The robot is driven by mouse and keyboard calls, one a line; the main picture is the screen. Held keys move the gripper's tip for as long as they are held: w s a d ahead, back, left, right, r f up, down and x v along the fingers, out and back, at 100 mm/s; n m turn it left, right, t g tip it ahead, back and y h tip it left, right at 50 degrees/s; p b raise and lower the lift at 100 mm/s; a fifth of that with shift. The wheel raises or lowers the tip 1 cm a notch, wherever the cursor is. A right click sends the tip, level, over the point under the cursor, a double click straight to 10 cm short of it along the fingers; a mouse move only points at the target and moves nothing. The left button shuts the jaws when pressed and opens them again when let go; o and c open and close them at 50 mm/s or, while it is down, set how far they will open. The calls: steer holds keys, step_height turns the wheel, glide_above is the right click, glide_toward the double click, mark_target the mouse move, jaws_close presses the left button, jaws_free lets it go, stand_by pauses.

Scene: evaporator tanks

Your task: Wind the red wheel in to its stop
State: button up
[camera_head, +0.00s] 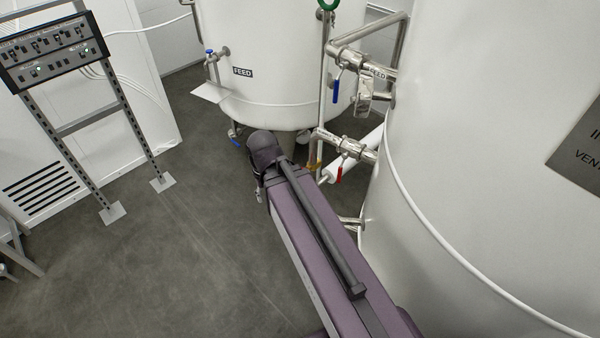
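No red wheel shows in this view. The only red part I can make out is a small red lever handle (340,173) hanging from a valve on the lower pipe between the two tanks. A green ring (328,4), perhaps a handwheel, is cut off by the top edge above a vertical rod. My purple arm reaches from the bottom edge up toward the foot of the rear tank, ending in a dark joint. My gripper is not visible; it is beyond or below that joint.
A white tank marked FEED (270,75) stands at the back. A larger white tank (480,170) fills the right side, close to my arm. Pipes with a blue lever (336,91) run between them. A control panel (50,45) stands left on posts. Grey floor (170,260) is clear left of my arm.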

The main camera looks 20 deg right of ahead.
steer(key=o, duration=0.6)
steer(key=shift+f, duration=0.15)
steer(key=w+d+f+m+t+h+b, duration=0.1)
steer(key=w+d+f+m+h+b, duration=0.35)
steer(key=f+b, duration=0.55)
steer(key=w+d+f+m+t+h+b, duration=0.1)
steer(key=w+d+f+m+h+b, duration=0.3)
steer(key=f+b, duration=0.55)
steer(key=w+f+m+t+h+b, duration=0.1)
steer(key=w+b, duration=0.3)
steer(key=b, duration=0.5)
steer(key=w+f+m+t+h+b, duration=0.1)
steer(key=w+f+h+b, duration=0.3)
steer(key=b, duration=0.5)
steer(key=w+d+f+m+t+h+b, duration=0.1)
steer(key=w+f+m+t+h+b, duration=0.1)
steer(key=b, duration=0.6)
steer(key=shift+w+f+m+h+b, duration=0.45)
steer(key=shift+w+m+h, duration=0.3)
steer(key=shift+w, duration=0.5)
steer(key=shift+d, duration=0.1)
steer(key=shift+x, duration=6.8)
